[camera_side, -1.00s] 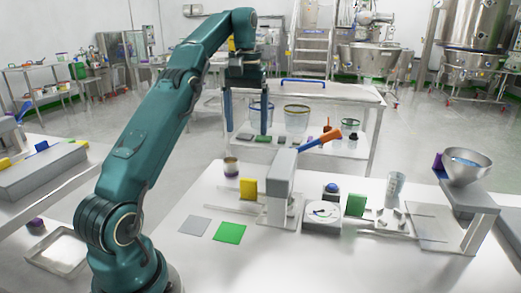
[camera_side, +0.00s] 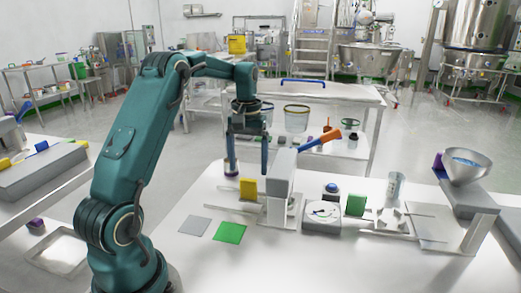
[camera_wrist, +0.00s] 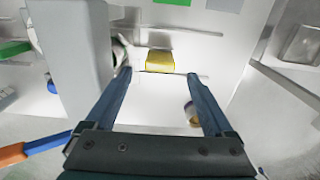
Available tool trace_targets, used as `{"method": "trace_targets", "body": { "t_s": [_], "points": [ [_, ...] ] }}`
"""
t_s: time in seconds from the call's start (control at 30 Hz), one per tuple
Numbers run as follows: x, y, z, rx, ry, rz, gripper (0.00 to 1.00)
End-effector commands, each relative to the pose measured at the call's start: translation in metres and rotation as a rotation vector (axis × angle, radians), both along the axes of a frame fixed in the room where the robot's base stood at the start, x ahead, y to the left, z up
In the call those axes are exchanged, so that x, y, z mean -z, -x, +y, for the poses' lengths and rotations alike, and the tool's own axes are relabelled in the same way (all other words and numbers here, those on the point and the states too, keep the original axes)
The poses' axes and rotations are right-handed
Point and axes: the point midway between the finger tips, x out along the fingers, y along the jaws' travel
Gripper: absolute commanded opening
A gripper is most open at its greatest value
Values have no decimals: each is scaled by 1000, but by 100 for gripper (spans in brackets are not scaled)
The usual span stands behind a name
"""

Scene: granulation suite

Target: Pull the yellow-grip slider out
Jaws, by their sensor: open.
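The yellow grip (camera_side: 248,189) of the slider stands upright on the white table, just left of a grey upright housing (camera_side: 280,178). In the wrist view the yellow grip (camera_wrist: 159,61) lies between thin pale rails, right of the housing (camera_wrist: 72,45). My gripper (camera_side: 247,172) is open and empty, fingers pointing down, above and around the grip's position in the side view. In the wrist view my gripper's fingertips (camera_wrist: 158,74) lie either side of the yellow grip's line, with the grip slightly beyond them. Contact cannot be told.
A small cup with a yellowish band (camera_wrist: 193,113) is close to my right finger in the wrist view. An orange-and-blue handle (camera_side: 320,138) juts from the housing. Grey (camera_side: 194,225) and green (camera_side: 229,232) flat squares lie in front.

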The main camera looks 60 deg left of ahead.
Motion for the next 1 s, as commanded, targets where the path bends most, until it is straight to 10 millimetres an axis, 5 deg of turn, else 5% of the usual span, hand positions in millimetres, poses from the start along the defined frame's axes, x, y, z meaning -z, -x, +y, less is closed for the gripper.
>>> {"method": "trace_targets", "body": {
  "t_s": [0.5, 0.87, 1.0],
  "points": [
    [58, 1, 0, 0, 2, 2, 88],
    [66, 0, 0, 0, 0, 0, 88],
    [66, 0, 0, 0, 0, 0, 42]
  ]
}}
